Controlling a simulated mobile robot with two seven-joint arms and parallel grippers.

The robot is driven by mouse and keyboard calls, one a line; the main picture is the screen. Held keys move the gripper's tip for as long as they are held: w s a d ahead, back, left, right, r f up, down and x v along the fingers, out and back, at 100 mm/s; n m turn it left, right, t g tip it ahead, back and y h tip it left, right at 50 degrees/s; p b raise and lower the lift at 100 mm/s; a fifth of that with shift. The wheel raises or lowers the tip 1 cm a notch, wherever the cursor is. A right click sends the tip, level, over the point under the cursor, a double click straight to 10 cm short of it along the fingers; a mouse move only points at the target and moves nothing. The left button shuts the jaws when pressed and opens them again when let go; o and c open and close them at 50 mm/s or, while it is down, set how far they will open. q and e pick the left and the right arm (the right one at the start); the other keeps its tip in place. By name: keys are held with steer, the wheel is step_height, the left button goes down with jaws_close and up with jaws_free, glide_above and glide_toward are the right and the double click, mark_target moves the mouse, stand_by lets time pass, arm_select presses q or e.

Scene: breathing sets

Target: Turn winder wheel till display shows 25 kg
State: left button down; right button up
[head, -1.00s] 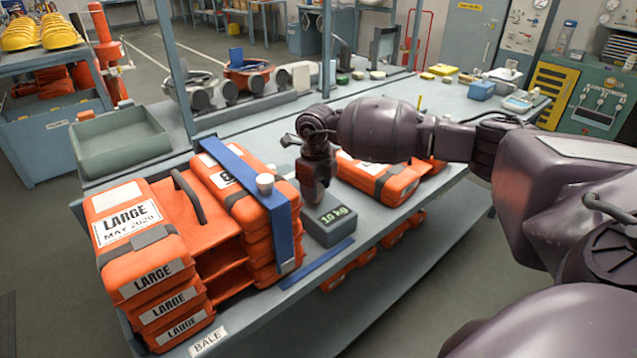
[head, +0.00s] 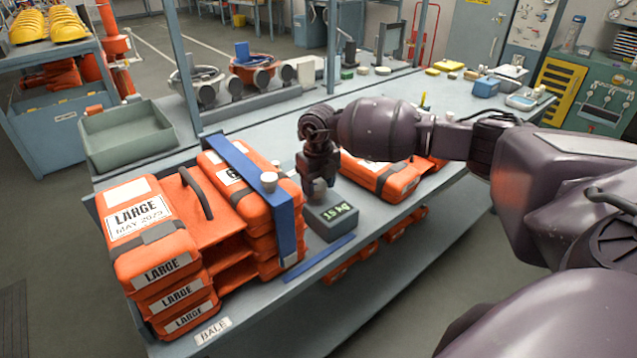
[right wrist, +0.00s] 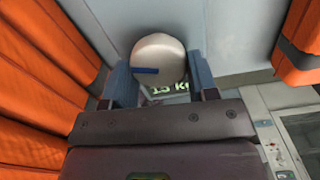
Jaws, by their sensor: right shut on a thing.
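The winder wheel (right wrist: 158,55) is a pale round knob with a dark blue mark, in the right wrist view between my right gripper's (right wrist: 161,82) two fingers. The gripper is shut on it. The grey display box (head: 330,225) stands on the bench under the gripper. Its green display (head: 341,213) reads 15 kg; the same digits show partly covered in the right wrist view (right wrist: 171,89). In the head view my right gripper (head: 319,193) points down at the box top and mostly hides the wheel. My left gripper is out of view.
Stacked orange LARGE bales (head: 140,225) stand left of the box, with a blue strap (head: 250,175) and a white cup-like knob (head: 268,181) on it. More orange packs (head: 385,178) lie behind right. A blue strip (head: 320,260) lies along the front edge.

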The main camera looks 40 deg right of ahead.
mark_target(318, 185)
steer(key=o, duration=0.9)
steer(key=shift+r, duration=0.1)
steer(key=shift+r, duration=0.35)
step_height(318, 185, up, 8)
steer(key=shift+r, duration=0.95)
steer(key=shift+s+f, duration=0.1)
